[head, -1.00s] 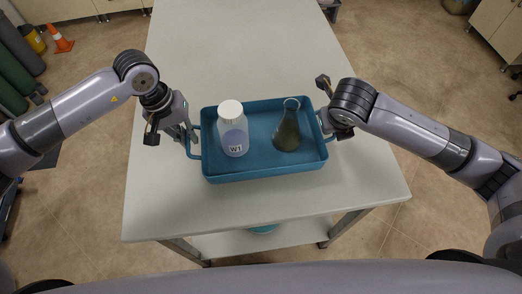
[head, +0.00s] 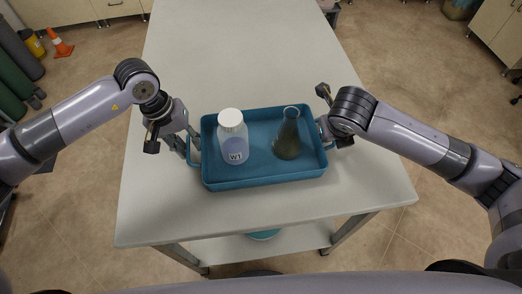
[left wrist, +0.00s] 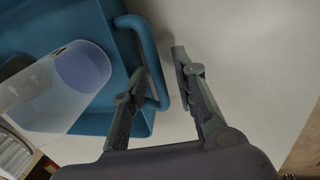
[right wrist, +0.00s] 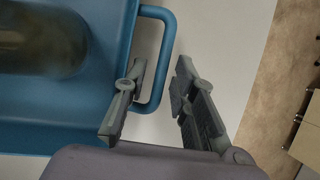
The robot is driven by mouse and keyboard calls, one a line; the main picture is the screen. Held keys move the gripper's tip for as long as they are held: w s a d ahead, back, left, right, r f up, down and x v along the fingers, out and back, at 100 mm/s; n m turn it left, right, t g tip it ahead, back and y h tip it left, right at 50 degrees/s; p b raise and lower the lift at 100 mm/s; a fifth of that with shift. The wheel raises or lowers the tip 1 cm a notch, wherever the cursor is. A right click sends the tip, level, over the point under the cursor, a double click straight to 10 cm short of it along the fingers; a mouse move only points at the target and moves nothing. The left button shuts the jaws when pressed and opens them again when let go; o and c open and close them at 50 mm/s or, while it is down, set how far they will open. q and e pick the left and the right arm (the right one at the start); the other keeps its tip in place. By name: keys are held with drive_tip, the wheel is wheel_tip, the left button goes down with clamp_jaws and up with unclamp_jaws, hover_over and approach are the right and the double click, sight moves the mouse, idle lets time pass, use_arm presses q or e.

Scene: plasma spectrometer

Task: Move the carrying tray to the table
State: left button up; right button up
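The blue carrying tray (head: 265,180) sits on the pale table (head: 235,60) near its front end. It holds a white-capped bottle labelled W1 (head: 233,140) and a conical flask with dark contents (head: 288,138). My left gripper (head: 187,142) is at the tray's left handle. In the left wrist view, its fingers (left wrist: 158,75) are apart, one on each side of the handle bar (left wrist: 150,60). My right gripper (head: 326,128) is at the right handle. In the right wrist view, its fingers (right wrist: 160,78) are also apart, with the handle bar (right wrist: 168,45) between them.
The table top behind the tray is clear. A lower shelf (head: 230,247) shows under the front edge with a teal object (head: 263,234) on it. An orange cone (head: 60,44) and dark green cylinders (head: 14,68) stand at the far left. Cabinets (head: 498,30) stand at the far right.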

drive_tip(key=shift+a, duration=0.1)
use_arm(q)
wheel_tip(320, 180, up, 8)
drive_tip(key=a, duration=0.1)
drive_tip(key=shift+a, duration=0.25)
use_arm(e)
drive_tip(key=v, duration=1.2)
use_arm(q)
drive_tip(key=shift+f, duration=0.1)
use_arm(e)
drive_tip(key=shift+f, duration=0.1)
